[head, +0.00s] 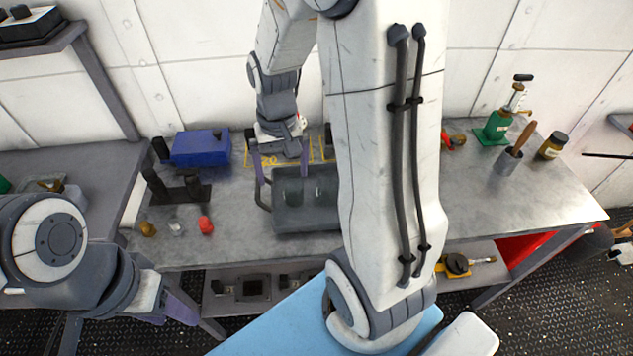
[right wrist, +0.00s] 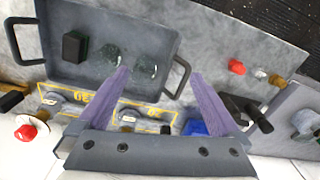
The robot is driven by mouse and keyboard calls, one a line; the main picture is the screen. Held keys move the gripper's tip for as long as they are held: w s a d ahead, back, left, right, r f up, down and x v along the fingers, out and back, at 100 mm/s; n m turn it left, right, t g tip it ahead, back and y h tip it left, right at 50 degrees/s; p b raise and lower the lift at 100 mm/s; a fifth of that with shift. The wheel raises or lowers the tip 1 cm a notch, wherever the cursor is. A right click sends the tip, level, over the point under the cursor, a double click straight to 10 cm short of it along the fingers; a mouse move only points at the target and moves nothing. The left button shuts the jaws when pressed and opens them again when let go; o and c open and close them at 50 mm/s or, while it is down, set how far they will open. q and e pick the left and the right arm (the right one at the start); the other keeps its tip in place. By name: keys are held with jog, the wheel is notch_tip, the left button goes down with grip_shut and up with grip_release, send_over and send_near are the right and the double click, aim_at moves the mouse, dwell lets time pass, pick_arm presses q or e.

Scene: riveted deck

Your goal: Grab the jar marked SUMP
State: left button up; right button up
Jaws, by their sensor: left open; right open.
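No SUMP marking can be read in either view. Two clear glass jars or glasses stand in the dark grey tray (right wrist: 65,15); one (right wrist: 103,57) is near its middle and the other (right wrist: 146,66) is nearer its right handle. They also show in the head view, in the tray (head: 300,222). A jar with yellowish contents and a dark lid (head: 552,146) stands at the bench's right end, its label unreadable. My right gripper (head: 281,180) is open and empty above the tray's back edge, fingers pointing down. My left gripper (head: 187,315) is open, low at left, away from the bench top.
A blue box (head: 201,148) stands left of the tray. A dark stand (head: 180,192) and red, white and brown knobs (head: 206,225) are in front of it. Small items sit in yellow-outlined areas (right wrist: 95,97) behind the tray.

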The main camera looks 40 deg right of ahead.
jog(key=d+f+m, duration=0.4)
jog(key=d+f, duration=0.1)
jog(key=d, duration=0.7)
send_over(327, 189)
jog(key=s+a, duration=0.2)
jog(key=f, duration=0.4)
jog(key=shift+w+d+f, duration=0.2)
jog(key=shift+w+f, duration=0.05)
jog(key=shift+f, duration=0.15)
jog(key=f, duration=0.4)
jog(key=shift+s+f+p, duration=0.2)
jog(key=shift+f+p, duration=0.1)
jog(key=shift+f, duration=0.6)
jog(key=c, duration=1.5)
jog(key=shift+w+r, duration=0.1)
